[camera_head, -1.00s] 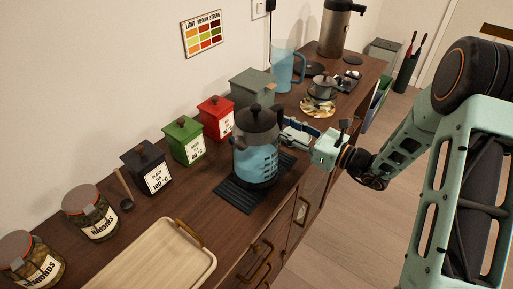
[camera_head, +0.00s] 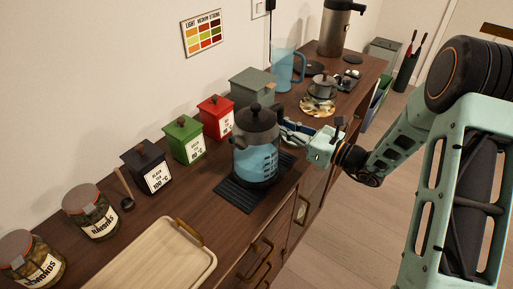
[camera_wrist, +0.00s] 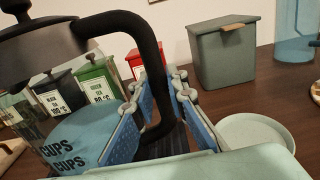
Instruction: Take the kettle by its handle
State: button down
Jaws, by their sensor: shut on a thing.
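The kettle (camera_head: 257,152) has a clear body with blue contents, cup markings and a dark lid. It stands upright on a dark ribbed mat (camera_head: 236,196) on the wooden sideboard. Its black curved handle (camera_wrist: 149,45) faces my arm. My gripper (camera_head: 290,130) is at the handle side of the kettle. In the wrist view, the blue finger pads of my gripper (camera_wrist: 161,92) lie on either side of the handle's upright part, shut on it. The head view hides most of the handle behind the kettle and gripper.
Green (camera_head: 184,139), red (camera_head: 216,118) and black (camera_head: 146,166) tea boxes stand along the wall. A grey-green box (camera_head: 254,88) and a blue pitcher (camera_head: 283,70) stand behind the kettle. A wooden tray (camera_head: 150,262) lies at the front. A cup (camera_head: 323,87) sits further back.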

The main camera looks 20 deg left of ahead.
jog(key=shift+r, duration=0.15)
jog(key=shift+r, duration=0.1)
